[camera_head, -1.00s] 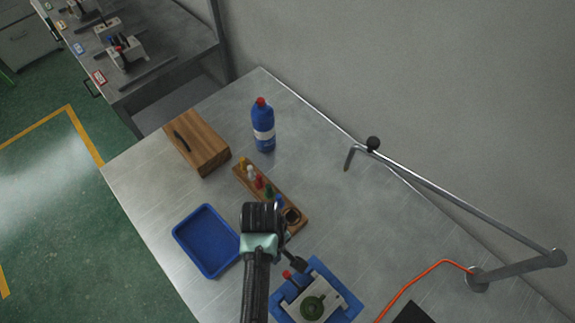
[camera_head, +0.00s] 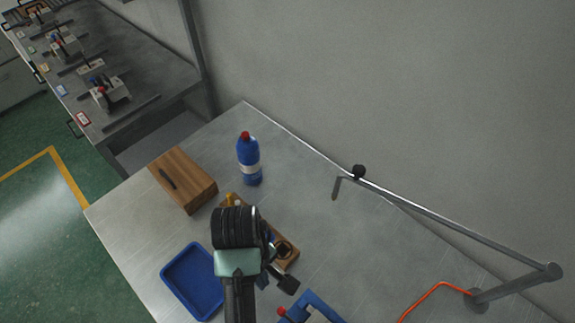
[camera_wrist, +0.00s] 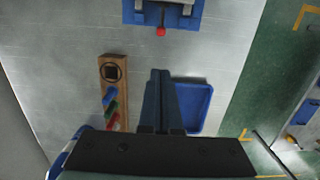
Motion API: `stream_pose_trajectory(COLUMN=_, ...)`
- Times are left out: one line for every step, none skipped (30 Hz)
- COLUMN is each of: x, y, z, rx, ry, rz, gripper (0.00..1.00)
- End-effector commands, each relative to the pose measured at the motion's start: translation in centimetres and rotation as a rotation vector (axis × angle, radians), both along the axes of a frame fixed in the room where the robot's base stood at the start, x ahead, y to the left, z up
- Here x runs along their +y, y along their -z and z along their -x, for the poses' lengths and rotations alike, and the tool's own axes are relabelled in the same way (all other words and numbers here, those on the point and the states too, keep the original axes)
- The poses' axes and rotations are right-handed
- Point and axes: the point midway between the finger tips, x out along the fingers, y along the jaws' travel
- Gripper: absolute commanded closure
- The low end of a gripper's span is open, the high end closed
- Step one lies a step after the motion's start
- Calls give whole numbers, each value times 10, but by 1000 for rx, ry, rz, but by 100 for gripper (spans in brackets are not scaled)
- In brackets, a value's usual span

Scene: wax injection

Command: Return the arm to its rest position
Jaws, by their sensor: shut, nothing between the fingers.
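My gripper shows in the wrist view (camera_wrist: 160,75), its two fingers together with nothing between them. It points down above the steel table (camera_head: 330,255), apart from everything on it. In the head view my arm covers part of the wooden rack and the gripper's tips are hard to make out. The wooden rack (camera_wrist: 122,72) with coloured pieces lies to one side of the fingers in the wrist view, and the blue tray (camera_wrist: 206,98) lies to the other side.
A blue bottle (camera_head: 249,160) with a red cap and a wooden box (camera_head: 184,180) stand at the back left. A blue fixture (camera_head: 314,308) is at the front. A jointed metal arm (camera_head: 450,222) reaches over the right side. The table's middle right is clear.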

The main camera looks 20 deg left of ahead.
Motion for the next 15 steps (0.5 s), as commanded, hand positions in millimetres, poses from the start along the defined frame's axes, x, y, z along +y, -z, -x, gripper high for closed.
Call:
stream_pose_trajectory(x=0, y=0, z=0, rx=0, ry=0, rz=0, gripper=100)
stream_pose_trajectory(x=0, y=0, z=0, rx=0, ry=0, rz=0, gripper=100)
stream_pose_trajectory(x=0, y=0, z=0, rx=0, ry=0, rz=0, gripper=100)
stream_pose_trajectory(x=0, y=0, z=0, rx=0, ry=0, rz=0, gripper=100)
stream_pose_trajectory(x=0, y=0, z=0, rx=0, ry=0, rz=0, gripper=100)
stream_pose_trajectory(x=0, y=0, z=0, rx=0, ry=0, rz=0, gripper=100)
stream_pose_trajectory(x=0, y=0, z=0, rx=0, ry=0, rz=0, gripper=100)
stream_pose_trajectory(x=1, y=-1, z=-5, rx=-16, ry=8, rz=-7, gripper=100)
stream_pose_trajectory(x=2, y=-6, z=-15, rx=-54, ry=25, rz=-24, gripper=100)
stream_pose_trajectory(x=3, y=-10, z=-25, rx=-92, ry=44, rz=-43, gripper=100)
stream_pose_trajectory(x=5, y=-16, z=-37, rx=-137, ry=67, rz=-64, gripper=100)
stream_pose_trajectory(x=7, y=-27, z=-57, rx=-210, ry=104, rz=-99, gripper=100)
stream_pose_trajectory(x=8, y=-38, z=-73, rx=-273, ry=133, rz=-129, gripper=100)
stream_pose_trajectory(x=9, y=-50, z=-90, rx=-340, ry=166, rz=-164, gripper=100)
stream_pose_trajectory(x=9, y=-70, z=-113, rx=-436, ry=212, rz=-214, gripper=100)
